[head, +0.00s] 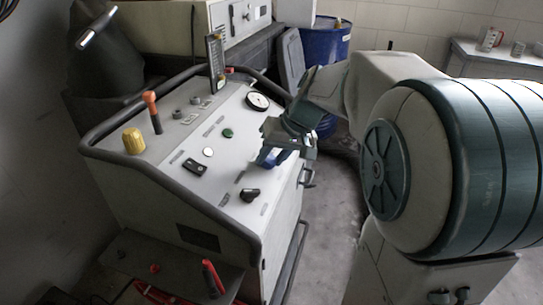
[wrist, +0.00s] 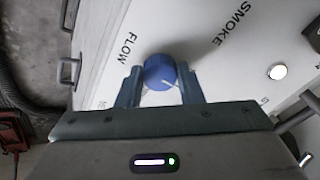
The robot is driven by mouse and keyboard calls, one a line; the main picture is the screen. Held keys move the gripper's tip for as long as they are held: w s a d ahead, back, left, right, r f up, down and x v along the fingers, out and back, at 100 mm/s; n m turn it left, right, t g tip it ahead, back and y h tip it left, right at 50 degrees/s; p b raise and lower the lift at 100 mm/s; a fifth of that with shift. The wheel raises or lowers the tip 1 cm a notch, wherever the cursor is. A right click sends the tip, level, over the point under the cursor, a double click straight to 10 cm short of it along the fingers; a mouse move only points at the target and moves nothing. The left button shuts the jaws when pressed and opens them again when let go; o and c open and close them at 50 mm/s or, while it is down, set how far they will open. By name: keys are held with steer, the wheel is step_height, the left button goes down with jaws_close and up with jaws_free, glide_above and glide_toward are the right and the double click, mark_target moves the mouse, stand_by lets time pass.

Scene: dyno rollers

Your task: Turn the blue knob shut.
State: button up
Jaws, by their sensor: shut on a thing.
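The blue knob (wrist: 160,72) sits on the white sloping panel (wrist: 218,75), between the printed words FLOW and SMOKE. A pale pointer line shows on the knob. My gripper (wrist: 161,88) is shut on the knob, one finger on each side of it. In the head view my gripper (head: 282,148) reaches down to the right side of the panel, and a bit of the blue knob (head: 268,158) shows beneath it. The gripper hides most of the knob there.
A yellow knob (head: 133,141), an orange-topped lever (head: 152,110), a black knob (head: 250,195), a green button (head: 228,133) and a dial gauge (head: 257,101) stand on the same panel. A dark tubular rail (head: 190,198) edges the console. A blue drum (head: 327,45) stands behind.

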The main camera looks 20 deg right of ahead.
steer(key=shift+w+r, duration=0.1)
steer(key=shift+r, duration=0.05)
steer(key=o, duration=1)
steer(key=shift+c, duration=0.2)
steer(key=p+v, duration=0.3)
steer(key=v, duration=1)
steer(key=shift+r, duration=0.35)
